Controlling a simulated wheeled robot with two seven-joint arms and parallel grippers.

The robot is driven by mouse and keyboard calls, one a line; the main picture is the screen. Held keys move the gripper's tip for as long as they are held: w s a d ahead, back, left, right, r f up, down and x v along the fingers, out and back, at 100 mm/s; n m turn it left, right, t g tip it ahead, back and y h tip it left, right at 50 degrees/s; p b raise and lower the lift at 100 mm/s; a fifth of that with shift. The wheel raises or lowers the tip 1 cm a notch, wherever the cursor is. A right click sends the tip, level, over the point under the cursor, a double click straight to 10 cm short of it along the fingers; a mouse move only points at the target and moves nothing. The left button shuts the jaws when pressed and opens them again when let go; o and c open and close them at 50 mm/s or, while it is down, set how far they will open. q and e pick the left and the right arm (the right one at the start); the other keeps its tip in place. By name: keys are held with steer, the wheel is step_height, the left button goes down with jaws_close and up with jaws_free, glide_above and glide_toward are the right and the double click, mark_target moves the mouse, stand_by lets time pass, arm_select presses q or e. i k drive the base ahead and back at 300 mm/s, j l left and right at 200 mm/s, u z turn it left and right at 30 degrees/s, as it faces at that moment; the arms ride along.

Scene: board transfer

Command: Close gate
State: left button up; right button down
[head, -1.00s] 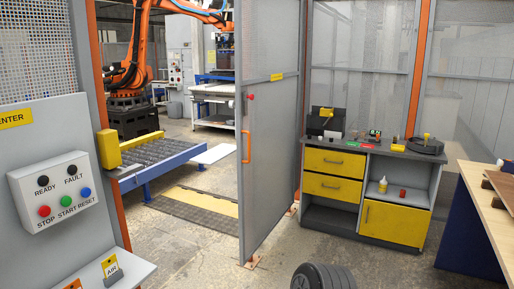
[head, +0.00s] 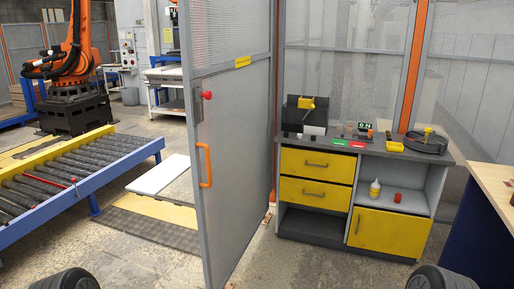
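The gate (head: 235,120) is a tall grey mesh panel in the middle of the head view. It stands swung open, at an angle to the fence behind it. An orange pull handle (head: 205,165) is on its near left edge, with a red knob (head: 207,95) above it. The opening to its left shows the robot cell. Dark rounded parts, which look like parts of my own arms, show at the bottom left and bottom right corners. My gripper fingers are not in the picture.
A roller conveyor (head: 80,175) with blue rails lies to the left, with an orange robot arm (head: 75,50) behind it. A grey and yellow cabinet (head: 375,155) stands right of the gate. A wooden-topped table (head: 495,185) is at the right edge. Concrete floor is clear in front.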

mark_target(191, 73)
steer(key=i+u, duration=0.1)
steer(key=i, duration=0.4)
steer(key=i+l+u, duration=0.1)
steer(key=i, duration=0.35)
steer(key=i+l+u, duration=0.1)
steer(key=i, duration=0.4)
steer(key=i+u, duration=0.35)
steer(key=i+l+u, duration=0.1)
steer(key=i+u, duration=0.25)
